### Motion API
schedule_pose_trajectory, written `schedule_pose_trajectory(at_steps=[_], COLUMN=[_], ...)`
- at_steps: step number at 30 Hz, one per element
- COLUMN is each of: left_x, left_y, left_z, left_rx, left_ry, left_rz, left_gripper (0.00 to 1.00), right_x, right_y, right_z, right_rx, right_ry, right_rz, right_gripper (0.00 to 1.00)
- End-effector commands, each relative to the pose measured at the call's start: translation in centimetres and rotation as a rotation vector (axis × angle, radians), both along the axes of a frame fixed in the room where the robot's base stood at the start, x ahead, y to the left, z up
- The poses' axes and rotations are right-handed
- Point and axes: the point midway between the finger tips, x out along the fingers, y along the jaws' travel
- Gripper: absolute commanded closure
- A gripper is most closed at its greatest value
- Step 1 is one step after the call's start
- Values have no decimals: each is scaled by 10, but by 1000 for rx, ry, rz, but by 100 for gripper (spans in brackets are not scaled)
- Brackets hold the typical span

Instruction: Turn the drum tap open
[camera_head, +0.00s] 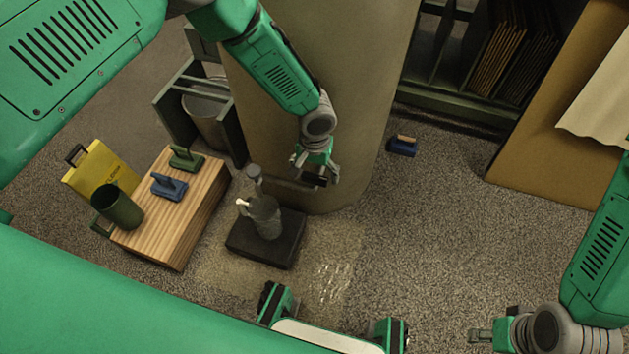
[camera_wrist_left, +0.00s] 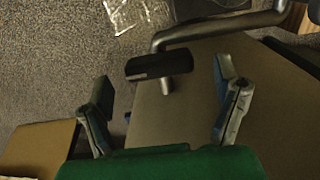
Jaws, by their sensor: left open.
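The large beige drum (camera_head: 315,90) stands at the top middle of the head view; its wall also fills much of the left wrist view (camera_wrist_left: 190,115). The tap has a black handle (camera_wrist_left: 158,66) on a short grey stem, with a bent grey pipe (camera_wrist_left: 225,28) running to the right. My left gripper (camera_head: 315,175) is open low beside the drum. In the left wrist view its fingers (camera_wrist_left: 167,105) are spread, with the handle ahead of the gap. Contact is not visible. My right gripper (camera_head: 485,336) is at the lower right, far from the tap; its jaw state is unclear.
A grey can (camera_head: 264,217) stands on a dark block (camera_head: 245,245) below the pipe's end. A blue brush-like object (camera_head: 403,147) lies right of the drum. The floor at right is mostly clear.

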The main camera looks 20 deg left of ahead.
Motion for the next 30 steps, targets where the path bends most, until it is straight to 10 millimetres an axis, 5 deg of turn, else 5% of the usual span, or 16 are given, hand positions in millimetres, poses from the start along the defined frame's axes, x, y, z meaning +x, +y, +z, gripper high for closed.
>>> schedule_pose_trajectory(at_steps=[6,16,17,21,30], left_x=[0,0,0,0,0], left_y=[0,0,0,0,0], left_z=[-24,-27,-27,-27,-26], left_rx=[-1,0,0,-1,-1], left_ry=[0,-1,-1,0,0], left_rz=[1,0,0,0,-19], left_gripper=[17,17,21,67,67], right_x=[0,0,0,0,0], right_y=[0,0,0,0,0], right_z=[-11,-11,-11,-11,-11], right_rx=[0,0,0,0,0], right_ry=[0,0,0,0,0], right_rz=[0,0,0,0,0], right_gripper=[60,60,60,60,60])
